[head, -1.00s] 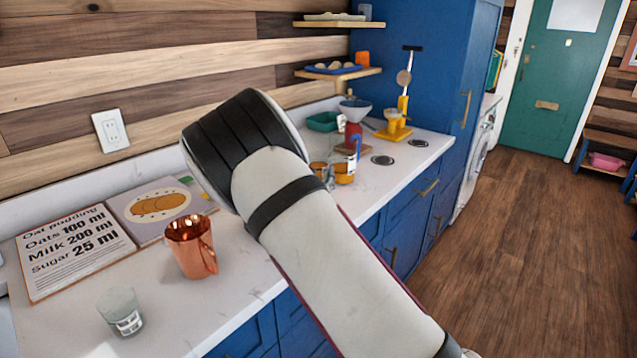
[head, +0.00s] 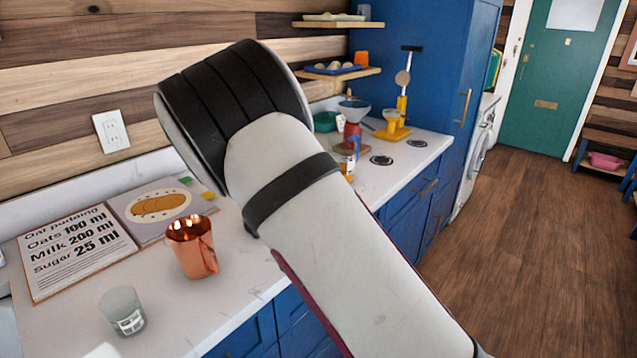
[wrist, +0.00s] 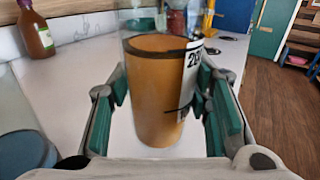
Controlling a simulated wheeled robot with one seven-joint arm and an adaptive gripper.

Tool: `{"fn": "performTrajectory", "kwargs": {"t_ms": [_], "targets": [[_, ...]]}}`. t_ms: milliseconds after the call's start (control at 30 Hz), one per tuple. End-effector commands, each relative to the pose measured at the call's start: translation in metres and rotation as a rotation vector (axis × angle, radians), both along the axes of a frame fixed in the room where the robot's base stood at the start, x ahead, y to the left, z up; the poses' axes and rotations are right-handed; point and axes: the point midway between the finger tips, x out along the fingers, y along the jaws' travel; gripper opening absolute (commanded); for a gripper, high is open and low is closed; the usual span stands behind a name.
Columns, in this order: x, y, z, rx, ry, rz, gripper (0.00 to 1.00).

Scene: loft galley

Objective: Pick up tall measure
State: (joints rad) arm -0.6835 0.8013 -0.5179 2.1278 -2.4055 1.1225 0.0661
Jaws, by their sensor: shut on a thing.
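The tall measure (wrist: 160,100) is a clear vessel with an orange-brown content, a dark line near the content's top and a white label with black print. It stands upright in the middle of the wrist view. My gripper (wrist: 168,108) has green-padded fingers on its left and right sides and is shut on it. I cannot tell whether its base touches the white counter.
A copper mug (head: 192,250), a small clear glass (head: 122,310) and a recipe board (head: 75,252) are on the counter at left. A yellow stand (head: 393,132) is farther back. In the wrist view, a brown bottle (wrist: 36,32) stands at the upper left.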

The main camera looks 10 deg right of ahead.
Motion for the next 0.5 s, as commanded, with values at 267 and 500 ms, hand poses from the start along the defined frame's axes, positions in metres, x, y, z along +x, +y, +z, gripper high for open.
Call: {"fn": "performTrajectory", "kwargs": {"t_ms": [267, 500], "targets": [[-0.028, 0.007, 0.004, 0.001, -0.001, 0.002, 0.08], [-0.047, 0.01, 0.005, 0.0, -0.001, 0.001, 0.08]]}}
